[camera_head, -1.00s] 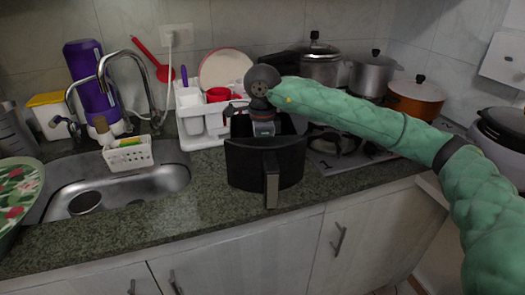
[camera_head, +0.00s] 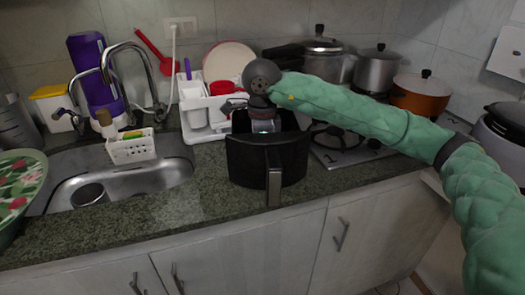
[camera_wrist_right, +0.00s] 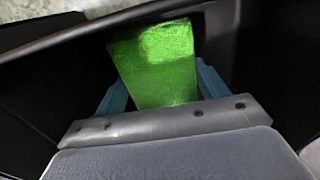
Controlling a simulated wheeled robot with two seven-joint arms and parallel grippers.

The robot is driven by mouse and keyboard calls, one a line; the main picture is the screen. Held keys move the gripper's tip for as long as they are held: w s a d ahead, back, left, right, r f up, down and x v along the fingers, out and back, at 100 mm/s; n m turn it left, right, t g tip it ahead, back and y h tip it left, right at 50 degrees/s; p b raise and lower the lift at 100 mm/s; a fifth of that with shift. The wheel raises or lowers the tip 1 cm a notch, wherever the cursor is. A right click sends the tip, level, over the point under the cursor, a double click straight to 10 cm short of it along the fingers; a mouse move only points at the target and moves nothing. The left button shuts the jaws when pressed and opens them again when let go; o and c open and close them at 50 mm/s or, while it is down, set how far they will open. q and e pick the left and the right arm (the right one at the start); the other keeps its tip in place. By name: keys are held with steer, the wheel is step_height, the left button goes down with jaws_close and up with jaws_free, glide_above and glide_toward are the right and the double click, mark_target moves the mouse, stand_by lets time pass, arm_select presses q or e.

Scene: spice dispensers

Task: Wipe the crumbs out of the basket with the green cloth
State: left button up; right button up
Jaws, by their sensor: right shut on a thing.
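The black basket (camera_head: 245,165) stands on the counter with its handle (camera_head: 273,180) towards me. My right arm, in a green sleeve, comes in from the right, and my right gripper (camera_head: 263,124) reaches down into the basket. In the right wrist view the green cloth (camera_wrist_right: 158,65) is between the two blue fingers of my right gripper (camera_wrist_right: 160,88), which is shut on it. The basket's dark walls (camera_wrist_right: 270,60) surround the cloth there. I cannot make out any crumbs; the basket floor is mostly hidden. My left gripper is not in view.
A sink (camera_head: 120,185) with a white caddy (camera_head: 131,148) is to the left. A white dish rack (camera_head: 203,120) stands behind the basket. The stove (camera_head: 345,152) with several pots, including an orange one (camera_head: 418,93), is to the right. The counter front left of the basket is clear.

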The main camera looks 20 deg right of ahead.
steer(key=shift+w+d+f+b, duration=0.15)
steer(key=shift+w+b, duration=0.2)
steer(key=shift+w, duration=0.35)
steer(key=shift+w+d+f+b, duration=0.15)
steer(key=shift+w+b, duration=0.2)
steer(key=shift+w, duration=0.35)
steer(key=shift+w+r, duration=0.1)
steer(key=shift+w, duration=0.05)
steer(key=shift+w, duration=0.1)
steer(key=shift+w+d+r+b, duration=0.1)
steer(key=shift+w+d+b, duration=0.15)
steer(key=shift+w, duration=0.6)
steer(key=shift+w+d+b, duration=0.15)
steer(key=shift+w+b, duration=0.2)
steer(key=shift+w, duration=0.45)
steer(key=shift+d, duration=0.1)
steer(key=shift+s+d+b, duration=0.2)
steer(key=shift+d+b, duration=0.05)
steer(key=shift+d, duration=0.35)
steer(key=shift+s+d+b, duration=0.15)
steer(key=shift+d+b, duration=0.05)
steer(key=shift+d, duration=0.4)
steer(key=shift+s, duration=0.1)
